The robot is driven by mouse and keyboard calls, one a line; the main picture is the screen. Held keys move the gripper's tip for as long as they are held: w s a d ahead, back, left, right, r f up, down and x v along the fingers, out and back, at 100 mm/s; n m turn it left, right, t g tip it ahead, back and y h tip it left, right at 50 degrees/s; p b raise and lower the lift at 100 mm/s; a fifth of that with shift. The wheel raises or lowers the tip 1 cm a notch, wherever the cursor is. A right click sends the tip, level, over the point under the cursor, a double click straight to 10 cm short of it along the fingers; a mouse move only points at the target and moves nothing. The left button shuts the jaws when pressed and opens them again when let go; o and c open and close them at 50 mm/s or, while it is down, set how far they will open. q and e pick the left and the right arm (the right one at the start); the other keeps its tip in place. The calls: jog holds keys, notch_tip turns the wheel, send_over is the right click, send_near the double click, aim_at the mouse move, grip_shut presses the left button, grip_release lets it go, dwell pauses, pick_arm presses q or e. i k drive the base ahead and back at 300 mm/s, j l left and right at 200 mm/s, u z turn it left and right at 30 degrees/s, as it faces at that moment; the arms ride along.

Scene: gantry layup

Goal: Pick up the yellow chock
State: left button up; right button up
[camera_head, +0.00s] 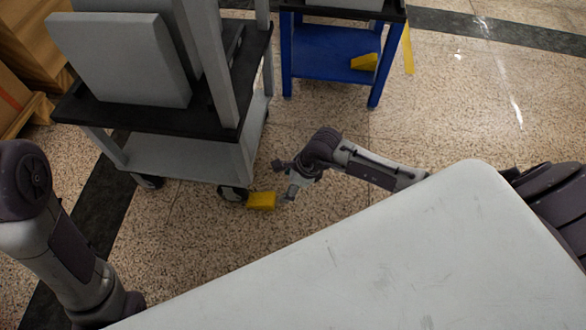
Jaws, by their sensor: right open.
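A yellow chock (261,201) lies on the speckled floor against or very close to a caster wheel of the grey cart. My right gripper (284,193) is low by the floor, just right of this chock. It is open, and its fingertips are small and partly blend with the chock's right end, so I cannot tell whether they touch it. A second yellow wedge (365,62) sits on the lower shelf of the blue cart. My left arm shows at the left edge, but its gripper is out of view.
The grey cart (175,155) with dark trays stands just behind the chock, its caster wheel (232,193) close by. The blue cart (322,52) stands farther back. Cardboard boxes (30,50) are at the top left.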

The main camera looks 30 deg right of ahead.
aim_at(368, 62)
jog(key=z, duration=1.35)
